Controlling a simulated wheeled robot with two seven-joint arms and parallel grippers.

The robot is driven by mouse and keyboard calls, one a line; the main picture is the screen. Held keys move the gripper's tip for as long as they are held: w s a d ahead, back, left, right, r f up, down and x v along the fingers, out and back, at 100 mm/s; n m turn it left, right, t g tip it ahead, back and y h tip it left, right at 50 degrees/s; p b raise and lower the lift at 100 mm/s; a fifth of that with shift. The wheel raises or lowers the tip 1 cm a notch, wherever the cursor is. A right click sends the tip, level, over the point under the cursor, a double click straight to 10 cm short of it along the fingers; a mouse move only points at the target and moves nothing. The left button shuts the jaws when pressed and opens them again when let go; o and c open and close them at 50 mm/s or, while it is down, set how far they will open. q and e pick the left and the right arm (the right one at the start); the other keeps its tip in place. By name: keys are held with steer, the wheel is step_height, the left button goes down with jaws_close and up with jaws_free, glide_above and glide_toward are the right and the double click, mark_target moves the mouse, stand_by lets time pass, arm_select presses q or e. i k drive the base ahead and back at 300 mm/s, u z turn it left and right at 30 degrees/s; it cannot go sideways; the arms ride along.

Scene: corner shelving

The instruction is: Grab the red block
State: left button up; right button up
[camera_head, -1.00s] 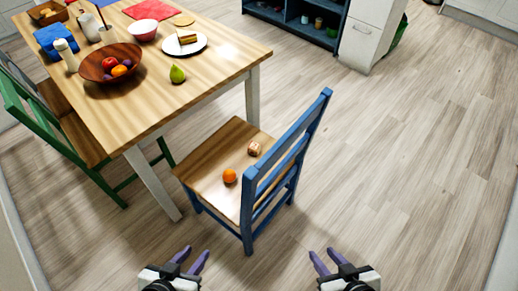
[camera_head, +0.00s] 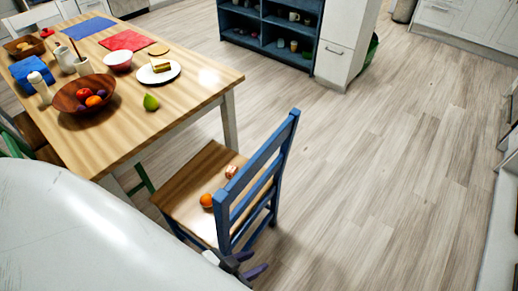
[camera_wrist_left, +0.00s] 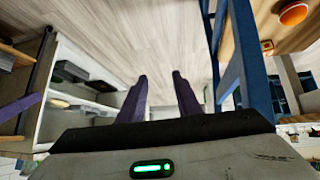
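A small reddish block (camera_head: 231,171) lies on the wooden seat of the blue-backed chair (camera_head: 186,196), close to the chair back. It also shows small at the right of the left wrist view (camera_wrist_left: 267,45). My left gripper (camera_head: 250,265) is low beside the chair, at its near side, apart from the block. In the left wrist view its two purple fingers (camera_wrist_left: 159,76) are spread with nothing between them. My white left arm covers the lower left of the head view. My right gripper is not in view.
An orange (camera_head: 206,200) sits on the same seat, nearer to me than the block. The blue chair back (camera_head: 257,180) stands upright on the seat's right side. The table (camera_head: 185,95) with dishes and fruit is behind left. Floor (camera_head: 400,180) to the right is clear.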

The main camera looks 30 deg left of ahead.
mark_target(231, 171)
steer(key=i, duration=5.65)
steer(key=u, duration=5.7)
steer(key=i, duration=2.15)
steer(key=z, duration=0.05)
